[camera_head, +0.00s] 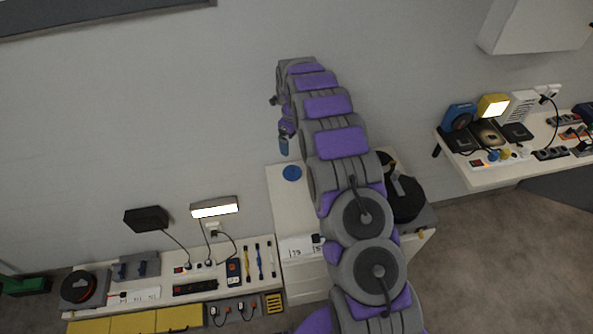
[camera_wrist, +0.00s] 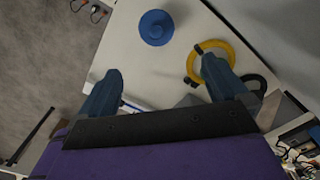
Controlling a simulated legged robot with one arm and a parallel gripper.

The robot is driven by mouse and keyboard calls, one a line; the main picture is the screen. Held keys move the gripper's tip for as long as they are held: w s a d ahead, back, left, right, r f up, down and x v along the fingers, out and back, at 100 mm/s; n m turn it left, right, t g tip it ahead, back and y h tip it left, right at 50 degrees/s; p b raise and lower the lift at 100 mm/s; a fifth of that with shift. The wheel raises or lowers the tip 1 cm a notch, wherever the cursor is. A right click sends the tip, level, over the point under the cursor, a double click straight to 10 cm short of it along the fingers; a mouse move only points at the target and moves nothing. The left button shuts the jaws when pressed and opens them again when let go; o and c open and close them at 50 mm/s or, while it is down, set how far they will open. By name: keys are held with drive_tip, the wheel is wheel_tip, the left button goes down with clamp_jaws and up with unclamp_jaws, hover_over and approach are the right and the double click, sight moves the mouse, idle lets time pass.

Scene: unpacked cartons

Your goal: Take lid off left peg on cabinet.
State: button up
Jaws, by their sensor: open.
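A round blue lid (camera_head: 292,173) is on the top of the white cabinet (camera_head: 285,205). In the wrist view the lid (camera_wrist: 156,27) shows a round raised middle and lies near the cabinet's edge. I cannot tell from these frames whether a peg is under it. My gripper (camera_head: 284,143) hangs above the cabinet, behind the lid in the head view. In the wrist view my gripper (camera_wrist: 163,82) has its fingers wide apart with nothing between them. The lid is beyond the fingertips, apart from them.
A yellow ring (camera_wrist: 228,44) and a dark ring beside it are close to the right finger. A black round object (camera_head: 405,200) stands on the cabinet's right side, partly behind my arm. Cluttered benches (camera_head: 480,180) flank the cabinet. The wall is behind it.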

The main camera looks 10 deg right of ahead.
approach(293, 167)
drive_tip(key=a, duration=0.3)
drive_tip(key=d+f+b, duration=0.1)
drive_tip(key=d+f, duration=0.4)
drive_tip(key=shift+f+b, duration=0.25)
drive_tip(key=shift+b, duration=0.15)
drive_tip(key=shift+f, duration=0.15)
drive_tip(key=a+f+b, duration=0.1)
drive_tip(key=a+f, duration=0.3)
drive_tip(key=shift+s+f, duration=0.1)
drive_tip(key=shift+f, duration=0.05)
drive_tip(key=shift+s+f, duration=0.1)
drive_tip(key=shift+f, duration=0.15)
drive_tip(key=d, duration=0.2)
drive_tip(key=shift+d+f, duration=0.3)
drive_tip(key=shift+d, duration=0.25)
drive_tip(key=shift+c, duration=0.8)
drive_tip(key=shift+r, duration=0.15)
drive_tip(key=shift+c, duration=0.8)
drive_tip(key=shift+a, duration=0.3)
drive_tip(key=shift+c, duration=0.8)
drive_tip(key=shift+a, duration=0.7)
drive_tip(key=c, duration=0.3)
drive_tip(key=shift+c, duration=0.7)
drive_tip(key=shift+d, duration=0.45)
drive_tip(key=shift+c, duration=0.3)
drive_tip(key=shift+r, duration=0.2)
